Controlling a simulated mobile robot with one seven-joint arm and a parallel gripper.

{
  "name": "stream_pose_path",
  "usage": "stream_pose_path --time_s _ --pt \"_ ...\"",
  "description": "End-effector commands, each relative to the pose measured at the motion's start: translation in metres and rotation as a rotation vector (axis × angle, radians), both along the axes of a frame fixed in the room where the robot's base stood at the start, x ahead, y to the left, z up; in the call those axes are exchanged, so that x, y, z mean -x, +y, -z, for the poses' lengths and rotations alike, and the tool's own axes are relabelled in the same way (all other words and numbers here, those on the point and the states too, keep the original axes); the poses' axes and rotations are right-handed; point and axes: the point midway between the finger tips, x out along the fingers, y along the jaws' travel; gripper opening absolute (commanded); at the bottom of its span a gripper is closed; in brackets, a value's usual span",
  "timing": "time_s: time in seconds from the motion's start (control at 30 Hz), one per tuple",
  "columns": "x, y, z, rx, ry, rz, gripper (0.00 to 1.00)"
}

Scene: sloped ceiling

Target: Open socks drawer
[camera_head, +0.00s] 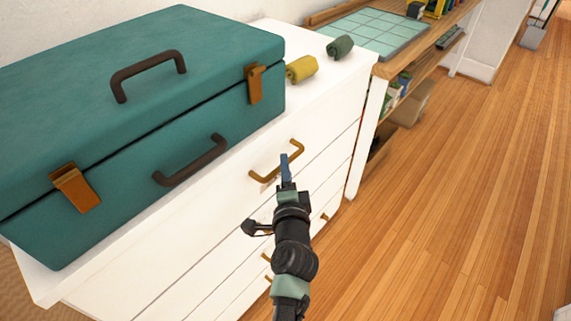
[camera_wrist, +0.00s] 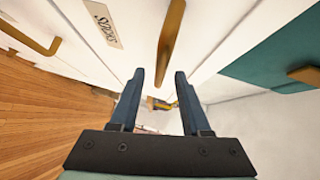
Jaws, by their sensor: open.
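The white dresser (camera_head: 190,265) has several drawers with brass handles. The top drawer's brass handle (camera_head: 262,174) is on the front face, and the drawer looks closed. In the wrist view a label reading SOCKS (camera_wrist: 103,22) is beside a brass handle (camera_wrist: 171,42). My gripper (camera_head: 285,160) is at this handle in the head view, its blue fingers partly covering it. In the wrist view my gripper (camera_wrist: 159,76) is open, and the handle lies just beyond the fingertips, in line with the gap. I cannot tell whether they touch.
A teal suitcase (camera_head: 130,130) sits on the dresser top. A rolled yellow sock (camera_head: 302,69) and a rolled green one (camera_head: 340,47) lie beside it. A low wooden shelf (camera_head: 425,48) stands past the dresser. The wooden floor (camera_head: 450,210) to the right is clear.

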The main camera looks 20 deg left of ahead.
Motion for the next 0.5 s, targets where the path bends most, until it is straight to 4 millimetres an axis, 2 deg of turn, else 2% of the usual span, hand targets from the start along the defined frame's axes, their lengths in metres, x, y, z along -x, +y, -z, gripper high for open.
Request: stream_pose_path --time_s 0.2,0.5 --pt "-0.022 0.01 0.004 0.0 -0.001 -0.001 0.47" --pt "-0.028 0.013 0.004 0.0 0.0 0.0 0.47"
